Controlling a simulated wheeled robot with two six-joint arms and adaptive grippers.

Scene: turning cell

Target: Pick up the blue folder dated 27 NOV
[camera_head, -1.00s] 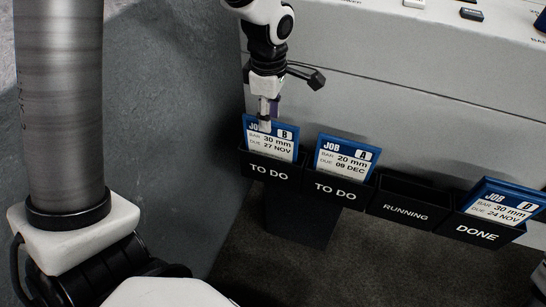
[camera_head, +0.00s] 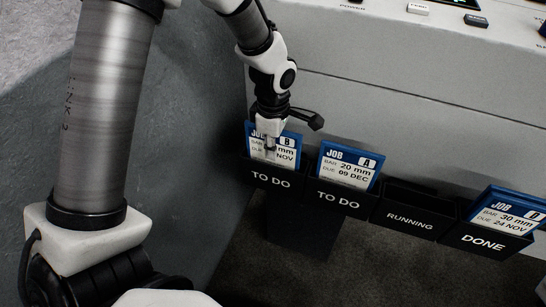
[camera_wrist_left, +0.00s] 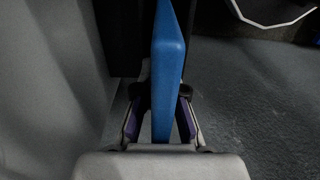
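The blue folder marked JOB B, 30 mm, NOV (camera_head: 292,152), stands in the leftmost TO DO holder (camera_head: 270,179). The gripper covers its day number; it read 27 NOV a second ago. My left gripper (camera_head: 270,152) is over its top edge, with one finger in front of its card. In the left wrist view the blue folder (camera_wrist_left: 167,65) runs between the two fingers of my left gripper (camera_wrist_left: 160,118). The fingers are apart, with a visible gap on the folder's left side and little on its right. My right gripper is not in view.
A second TO DO holder has a blue folder marked JOB A, 09 DEC (camera_head: 349,167). The RUNNING holder (camera_head: 410,219) is empty. The DONE holder (camera_head: 482,243) has a folder dated 24 NOV (camera_head: 507,218). A light machine panel (camera_head: 400,80) rises behind the holders.

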